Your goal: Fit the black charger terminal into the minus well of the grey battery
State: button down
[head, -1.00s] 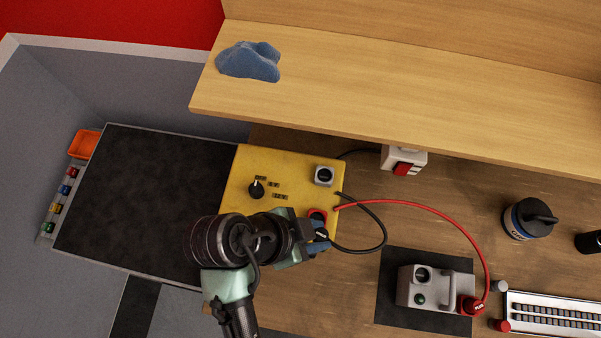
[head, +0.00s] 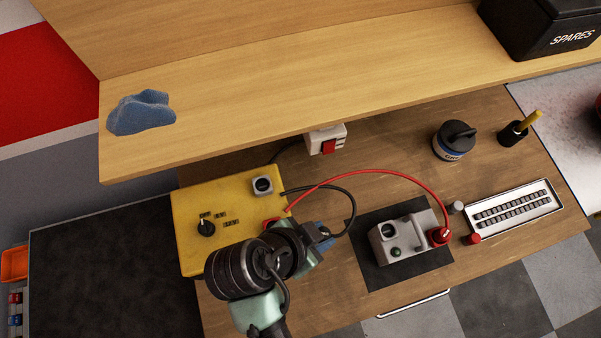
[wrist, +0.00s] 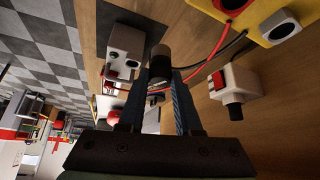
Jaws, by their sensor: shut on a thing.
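The grey battery (head: 418,243) stands on a dark mat on the bench. Its open round well (head: 388,231) is at the left of its top, and a red terminal (head: 438,236) sits at its right end. My gripper (head: 328,238) is left of the battery, above the bench, between it and the yellow charger (head: 190,232). In the wrist view my gripper (wrist: 161,72) is shut on the black terminal (wrist: 161,62), which shows between the fingertips, apart from the battery (wrist: 124,44). In the head view the terminal is mostly hidden by my gripper.
A black cable (head: 353,208) loops from the charger to my gripper. A red cable (head: 385,172) arches over to the battery. A white switch box (head: 318,139) stands behind, under the shelf (head: 300,85). A tray (head: 512,207) and small caps lie right of the battery.

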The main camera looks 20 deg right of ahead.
jog(key=d+m+g, duration=0.1)
jog(key=d, duration=0.6)
jog(key=shift+s+m+p, duration=0.3)
jog(key=shift+s+p, duration=0.05)
jog(key=shift+s, duration=0.05)
jog(key=d+m+g, duration=0.1)
jog(key=d+m, duration=0.1)
jog(key=d, duration=0.6)
jog(key=shift+s+d+p, duration=0.35)
